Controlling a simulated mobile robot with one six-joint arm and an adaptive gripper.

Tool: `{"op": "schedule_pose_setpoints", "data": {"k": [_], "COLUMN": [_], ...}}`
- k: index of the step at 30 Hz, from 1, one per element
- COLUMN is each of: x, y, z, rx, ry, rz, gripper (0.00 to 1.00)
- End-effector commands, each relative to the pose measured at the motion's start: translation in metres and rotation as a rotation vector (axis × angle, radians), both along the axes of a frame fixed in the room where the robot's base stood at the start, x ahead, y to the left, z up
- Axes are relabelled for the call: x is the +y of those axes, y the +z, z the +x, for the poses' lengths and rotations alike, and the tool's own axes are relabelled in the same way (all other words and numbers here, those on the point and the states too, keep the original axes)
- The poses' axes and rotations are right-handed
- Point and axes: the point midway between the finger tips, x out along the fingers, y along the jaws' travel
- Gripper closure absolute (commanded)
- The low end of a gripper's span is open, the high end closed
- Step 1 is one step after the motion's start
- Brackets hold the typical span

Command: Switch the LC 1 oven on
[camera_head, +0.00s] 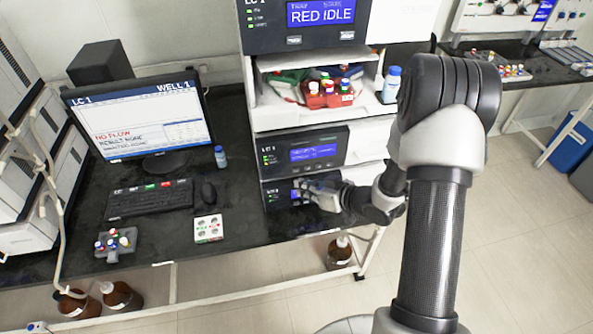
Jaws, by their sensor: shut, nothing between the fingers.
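The LC 1 stack (250,115) stands right of the monitor, a column of white and dark modules. Its top module has a blue display (320,13) reading "RED IDLE". A middle module (290,153) has a blue display and small green lights. The lowest dark module (278,195) also has a blue display, partly covered by my gripper. My gripper (302,190) is shut and empty in front of this lowest module, its fingers pointing left. I cannot tell whether the fingertips touch the panel. No oven label or switch is readable here.
The monitor (140,108) reads "LC 1", "WELL 1" and "NO FLOW". A keyboard (150,199), mouse (209,192), white vial tray (208,229) and grey vial rack (117,242) lie on the black bench. Brown bottles (122,297) stand below. Open floor lies at right.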

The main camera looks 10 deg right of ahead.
Motion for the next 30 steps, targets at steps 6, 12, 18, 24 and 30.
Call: {"op": "schedule_pose_setpoints", "data": {"k": [6, 12, 18, 24, 30], "x": [0.0, 0.0, 0.0, 0.0, 0.0], "y": [0.0, 0.001, 0.001, 0.001, 0.0], "z": [-0.022, -0.034, -0.035, -0.034, -0.034], "rx": [0.0, -0.001, -0.001, -0.001, -0.001], "ry": [-0.002, -0.001, 0.0, 0.0, 0.0], "rz": [0.001, 0.0, 0.0, 0.0, 0.0], "gripper": [1.0, 1.0, 1.0, 1.0, 1.0]}}
